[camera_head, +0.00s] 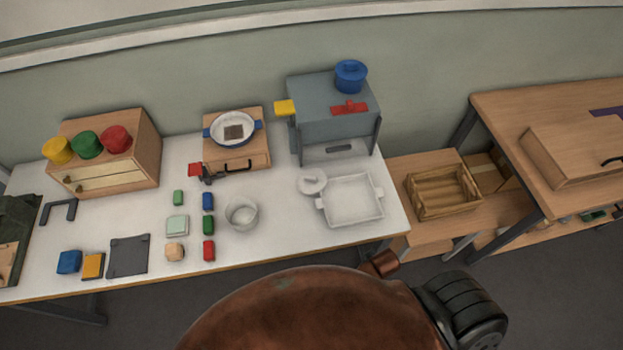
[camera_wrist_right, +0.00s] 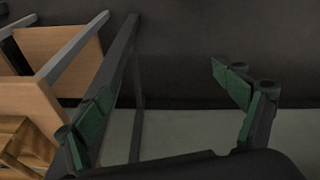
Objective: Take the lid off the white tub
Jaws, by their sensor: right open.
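A round white lid-like piece with a small knob (camera_head: 312,182) is on the white table, next to the back left corner of a square white tray-like container with side handles (camera_head: 350,218). I cannot tell whether a tub stands under the round piece. A round white tub (camera_head: 241,215) stands further left and looks open at the top. My right gripper (camera_wrist_right: 165,105) is open and empty in the right wrist view, away from these things. My left gripper is not in view.
A grey stove-like box (camera_head: 335,112) with a blue pot (camera_head: 351,76) stands behind the tray. Several coloured blocks (camera_head: 208,225) lie left of the round tub. A wooden crate (camera_head: 442,191) sits on a lower shelf to the right. The table front between tub and tray is clear.

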